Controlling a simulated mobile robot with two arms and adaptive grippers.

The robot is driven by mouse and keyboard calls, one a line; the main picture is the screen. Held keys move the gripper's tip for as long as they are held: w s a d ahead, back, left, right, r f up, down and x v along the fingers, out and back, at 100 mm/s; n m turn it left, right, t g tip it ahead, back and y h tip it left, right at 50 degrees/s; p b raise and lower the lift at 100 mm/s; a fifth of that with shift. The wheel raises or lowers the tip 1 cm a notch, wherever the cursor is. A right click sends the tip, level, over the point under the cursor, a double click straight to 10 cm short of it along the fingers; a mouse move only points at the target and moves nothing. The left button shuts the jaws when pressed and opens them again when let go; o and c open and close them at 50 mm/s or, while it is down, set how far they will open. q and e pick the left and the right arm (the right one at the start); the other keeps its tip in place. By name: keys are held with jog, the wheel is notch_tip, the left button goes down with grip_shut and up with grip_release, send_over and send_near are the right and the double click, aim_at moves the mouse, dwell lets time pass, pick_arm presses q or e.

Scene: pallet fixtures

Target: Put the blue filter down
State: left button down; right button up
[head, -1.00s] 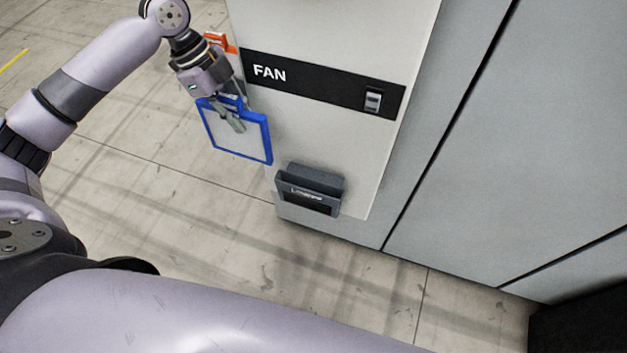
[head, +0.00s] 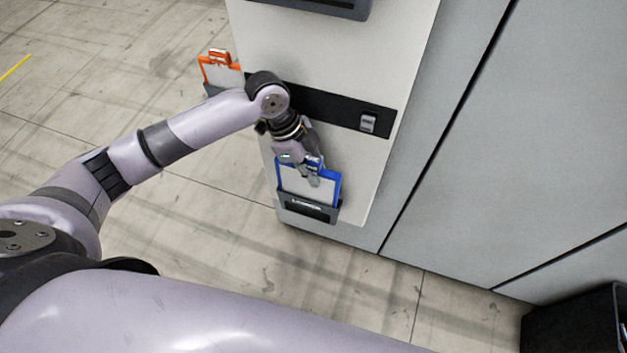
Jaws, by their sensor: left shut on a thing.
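The blue filter (head: 327,193) is a flat panel with a blue frame and a pale middle. It stands upright at the dark grey holder (head: 308,209) low on the front of the cabinet. Its lower edge is hidden behind the holder's front wall, so it appears to be inside the holder. My left gripper (head: 314,174) is shut on the filter's top edge from above. My right gripper is not in view.
An orange-framed filter (head: 221,72) stands in another holder at the cabinet's left side. The cabinet front (head: 350,60) carries a black strip with a switch (head: 368,122). A black bin (head: 575,325) is at the bottom right. Floor in front is clear.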

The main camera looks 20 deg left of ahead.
pick_arm(q)
notch_tip(320, 180, down, 4)
jog(key=shift+f+p, duration=0.15)
jog(key=shift+p, duration=0.2)
jog(key=shift+f, duration=0.5)
jog(key=shift+f, duration=0.1)
jog(key=c, duration=1.6)
grip_release()
